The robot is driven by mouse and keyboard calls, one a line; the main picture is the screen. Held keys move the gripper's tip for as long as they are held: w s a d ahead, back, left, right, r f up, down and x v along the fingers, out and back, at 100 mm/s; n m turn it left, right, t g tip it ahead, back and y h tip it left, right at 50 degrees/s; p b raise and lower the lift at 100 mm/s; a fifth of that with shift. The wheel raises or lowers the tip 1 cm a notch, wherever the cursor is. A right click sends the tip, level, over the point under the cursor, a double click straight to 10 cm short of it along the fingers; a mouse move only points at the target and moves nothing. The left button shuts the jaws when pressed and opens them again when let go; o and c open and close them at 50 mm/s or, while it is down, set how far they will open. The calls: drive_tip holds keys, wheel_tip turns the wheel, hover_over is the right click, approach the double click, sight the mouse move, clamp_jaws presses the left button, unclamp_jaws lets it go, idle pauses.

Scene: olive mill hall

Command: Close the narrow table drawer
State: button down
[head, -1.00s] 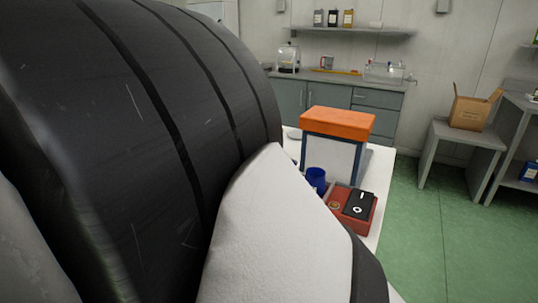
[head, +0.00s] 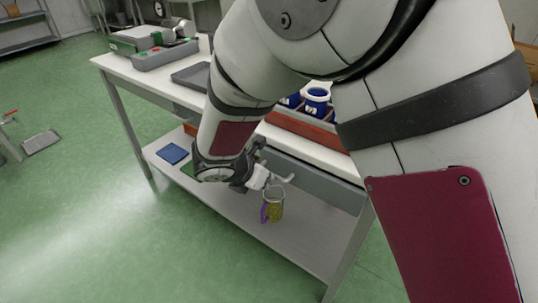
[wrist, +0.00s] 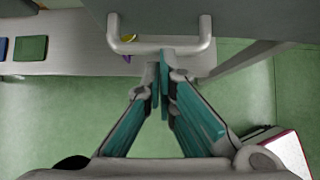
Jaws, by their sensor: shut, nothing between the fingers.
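The table (head: 140,68) has a white top with a grey drawer front (head: 318,183) below its edge, partly hidden by my arm. In the wrist view the drawer's pale bar handle (wrist: 190,47) spans the top middle, fixed to a dark grey front (wrist: 250,18). My gripper (wrist: 162,62) is shut and empty, its fingertips at the middle of the handle. I cannot tell whether they touch it. In the head view my gripper (head: 262,178) is in front of the drawer, mostly hidden by its own wrist. How far the drawer stands out is not clear.
A lower shelf (head: 235,210) holds a blue item (head: 172,153) and a glass jar (head: 272,204) with coloured contents. Trays (head: 190,76) and blue jars (head: 316,100) stand on the tabletop. Green floor (head: 80,190) in front is clear.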

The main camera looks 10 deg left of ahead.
drive_tip(key=shift+w+d, duration=0.35)
drive_tip(key=shift+w, duration=0.45)
drive_tip(key=shift+w+d, duration=0.3)
drive_tip(key=shift+w, duration=0.5)
